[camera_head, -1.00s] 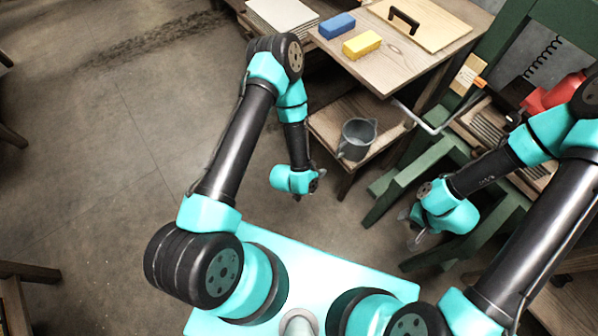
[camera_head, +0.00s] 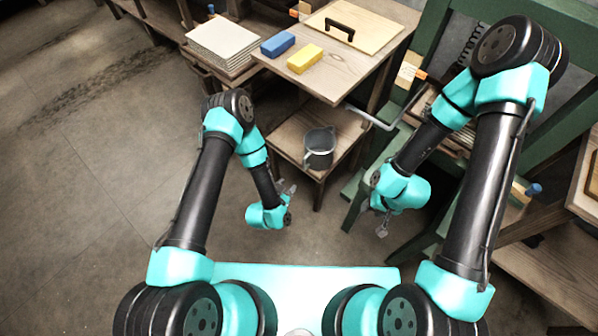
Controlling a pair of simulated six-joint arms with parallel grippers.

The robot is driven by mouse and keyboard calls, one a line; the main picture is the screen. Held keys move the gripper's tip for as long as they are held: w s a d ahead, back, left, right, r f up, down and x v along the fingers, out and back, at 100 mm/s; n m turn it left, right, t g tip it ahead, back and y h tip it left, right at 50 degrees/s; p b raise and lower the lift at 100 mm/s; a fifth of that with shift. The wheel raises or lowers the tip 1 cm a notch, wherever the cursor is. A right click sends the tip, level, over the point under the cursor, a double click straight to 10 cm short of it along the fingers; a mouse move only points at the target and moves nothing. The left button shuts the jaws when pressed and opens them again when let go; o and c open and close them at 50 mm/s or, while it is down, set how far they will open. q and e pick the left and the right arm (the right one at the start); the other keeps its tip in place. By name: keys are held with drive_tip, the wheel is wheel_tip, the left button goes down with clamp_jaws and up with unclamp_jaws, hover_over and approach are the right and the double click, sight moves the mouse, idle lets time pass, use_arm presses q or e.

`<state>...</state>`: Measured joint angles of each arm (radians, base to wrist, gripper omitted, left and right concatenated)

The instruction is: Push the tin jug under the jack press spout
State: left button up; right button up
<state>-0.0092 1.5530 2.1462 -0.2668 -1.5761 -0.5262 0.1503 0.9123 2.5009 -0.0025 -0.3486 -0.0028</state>
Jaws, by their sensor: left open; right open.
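The tin jug (camera_head: 319,150) is a grey metal pot standing upright on the small low wooden shelf (camera_head: 290,133) below the table. A grey metal spout (camera_head: 372,118) reaches left from the green press frame (camera_head: 425,75), to the right of the jug and higher up. My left gripper (camera_head: 290,195) is open and empty, in front of the shelf and left of the jug. My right gripper (camera_head: 380,222) is open and empty, low in front of the green frame and right of the jug. Neither gripper touches the jug. The press's inner parts are partly hidden by my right arm.
The wooden table (camera_head: 340,75) above the shelf carries a blue block (camera_head: 278,44), a yellow block (camera_head: 304,58) and a board with a black handle (camera_head: 352,28). A stack of pale sheets (camera_head: 223,43) lies to the left. The floor at left is clear.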

sight(303, 168)
use_arm(q)
drive_tip(key=x, duration=1.5)
drive_tip(key=shift+w+d+f, duration=0.1)
drive_tip(key=shift+w+f, duration=0.1)
drive_tip(key=shift+w, duration=0.05)
clamp_jaws()
